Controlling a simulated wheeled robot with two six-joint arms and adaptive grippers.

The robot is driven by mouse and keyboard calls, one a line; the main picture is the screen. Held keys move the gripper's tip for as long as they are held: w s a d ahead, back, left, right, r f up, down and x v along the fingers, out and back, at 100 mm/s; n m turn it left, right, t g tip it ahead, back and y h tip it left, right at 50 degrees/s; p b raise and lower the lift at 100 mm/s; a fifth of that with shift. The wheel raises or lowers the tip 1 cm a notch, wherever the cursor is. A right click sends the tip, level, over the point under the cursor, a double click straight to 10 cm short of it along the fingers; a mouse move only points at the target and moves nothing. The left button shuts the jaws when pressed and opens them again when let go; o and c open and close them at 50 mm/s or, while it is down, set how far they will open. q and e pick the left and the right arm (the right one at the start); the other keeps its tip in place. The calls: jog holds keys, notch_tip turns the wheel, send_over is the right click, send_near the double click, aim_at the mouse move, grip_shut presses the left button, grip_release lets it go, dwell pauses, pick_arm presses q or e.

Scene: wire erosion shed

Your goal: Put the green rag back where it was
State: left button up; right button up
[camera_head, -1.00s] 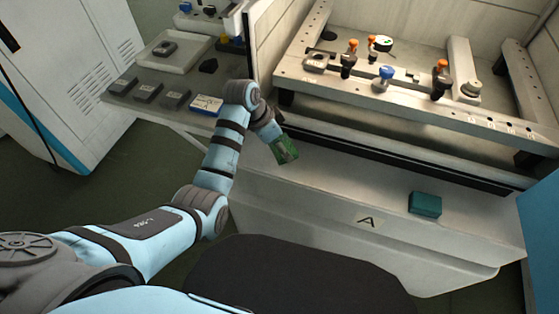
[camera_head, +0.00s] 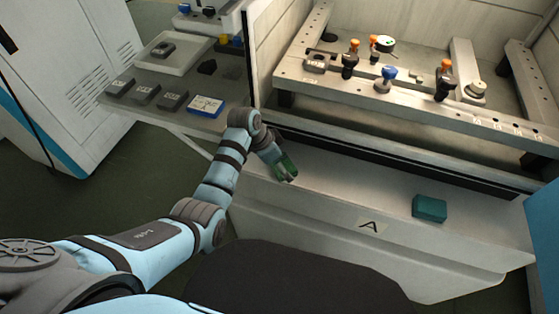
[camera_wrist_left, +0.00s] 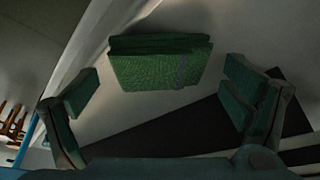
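The green rag (camera_wrist_left: 155,70) shows in the left wrist view as a folded, textured green pad with a darker stripe near its right end. It lies between the two spread fingers of my left gripper (camera_wrist_left: 163,88), with a gap on each side. The gripper is open. In the head view my left gripper (camera_head: 284,171) points down at the left part of the white front ledge (camera_head: 335,192); the rag there is mostly hidden by the fingers, and I cannot tell its exact height. My right gripper is not in view.
A teal block-like item (camera_head: 430,208) lies on the ledge to the right, past the "A" label (camera_head: 372,226). Behind is the machine's fixture frame (camera_head: 415,98) with clamps. Left, a side table holds a tray (camera_head: 175,55), grey blocks and a blue-white box (camera_head: 205,107). The middle ledge is clear.

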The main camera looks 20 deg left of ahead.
pick_arm(q)
jog(key=shift+r, duration=0.1)
jog(key=shift+r, duration=0.35)
jog(key=p+v, duration=0.3)
jog(key=v, duration=0.8)
jog(key=shift+a+r+p, duration=0.15)
jog(key=shift+r+p, duration=0.05)
jog(key=shift+p, duration=0.2)
jog(key=shift+s, duration=0.15)
